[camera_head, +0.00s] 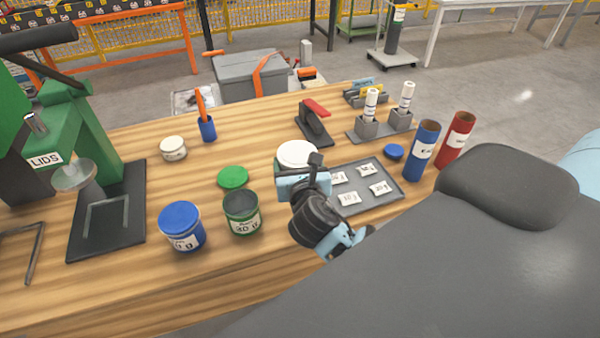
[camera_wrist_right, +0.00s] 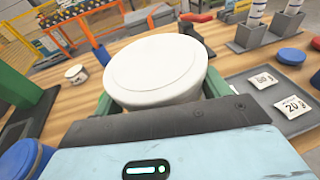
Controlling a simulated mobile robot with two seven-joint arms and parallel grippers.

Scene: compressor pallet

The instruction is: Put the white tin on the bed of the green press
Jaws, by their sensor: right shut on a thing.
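The white tin (camera_head: 297,154) is in my right gripper (camera_head: 299,168), near the middle of the table in the head view. In the right wrist view the tin's broad round white top (camera_wrist_right: 155,68) fills the middle, with a green finger on each side. I cannot tell whether its underside touches the table. The green press (camera_head: 88,130) stands at the far left. Its flat dark bed (camera_head: 120,220) bears a thin U-shaped guide (camera_head: 106,203), under a round pressing plate (camera_head: 73,175). The bed holds no tin. My left gripper is not in view.
Between tin and press stand a blue-lidded tin (camera_head: 182,226), an open green tin (camera_head: 242,213), a green lid (camera_head: 233,177), a small white container (camera_head: 173,148) and a blue pen cup (camera_head: 208,130). A grey tray (camera_head: 385,195) with packets lies right.

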